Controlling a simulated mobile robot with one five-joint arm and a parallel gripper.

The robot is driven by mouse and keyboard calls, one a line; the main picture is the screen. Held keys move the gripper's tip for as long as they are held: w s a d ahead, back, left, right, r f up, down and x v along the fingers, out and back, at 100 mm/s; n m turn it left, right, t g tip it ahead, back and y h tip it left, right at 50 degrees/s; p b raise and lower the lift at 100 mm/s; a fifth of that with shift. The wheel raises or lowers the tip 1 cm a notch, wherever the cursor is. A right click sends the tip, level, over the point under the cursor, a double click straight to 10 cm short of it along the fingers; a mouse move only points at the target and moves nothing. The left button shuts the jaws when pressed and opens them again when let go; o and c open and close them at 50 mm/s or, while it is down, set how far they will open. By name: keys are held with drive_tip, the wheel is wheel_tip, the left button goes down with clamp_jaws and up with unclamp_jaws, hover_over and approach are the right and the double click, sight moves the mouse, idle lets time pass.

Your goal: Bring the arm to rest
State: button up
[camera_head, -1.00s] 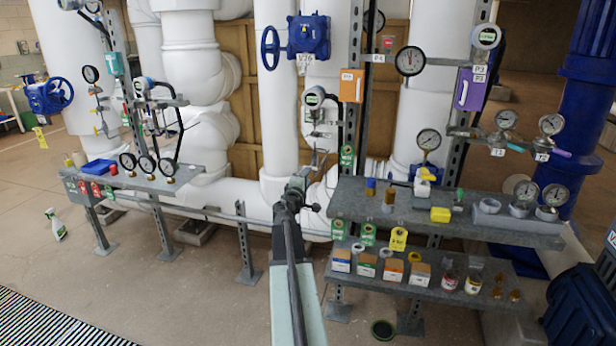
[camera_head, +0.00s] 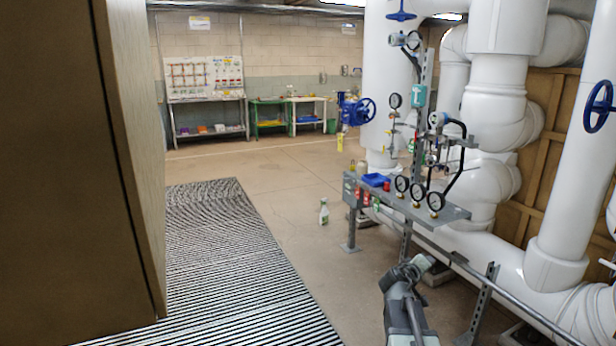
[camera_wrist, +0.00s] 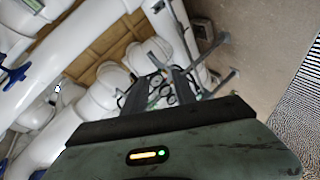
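My arm is in the lower right of the head view, and its gripper end (camera_head: 418,264) is small and foreshortened there. In the wrist view, two dark fingers of my gripper (camera_wrist: 157,80) stand apart with a gap between them. Nothing is held between them. The fingers point toward the gauge shelf, which lies farther off.
White pipes (camera_head: 497,90) fill the right. A spray bottle (camera_head: 323,212) stands on the floor. A tall brown panel (camera_head: 70,180) blocks the left; striped matting (camera_head: 225,260) and open floor lie between.

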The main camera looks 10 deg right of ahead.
drive_tip(key=s+a+f+m+g+y, duration=0.1)
drive_tip(key=s+a+f+g+y, duration=0.15)
drive_tip(key=a+f, duration=0.45)
drive_tip(key=s+a+f+m+g+y, duration=0.1)
drive_tip(key=s+a+f+y, duration=0.25)
drive_tip(key=a, duration=0.75)
drive_tip(key=s+a+f+m+g+y, duration=0.1)
drive_tip(key=s+a+f+g+y, duration=0.35)
drive_tip(key=s+a, duration=0.75)
wheel_tip(320, 180, up, 16)
drive_tip(key=s+g+p, duration=0.1)
drive_tip(key=s+p, duration=0.1)
drive_tip(key=p, duration=1.5)
drive_tip(key=shift+g, duration=0.3)
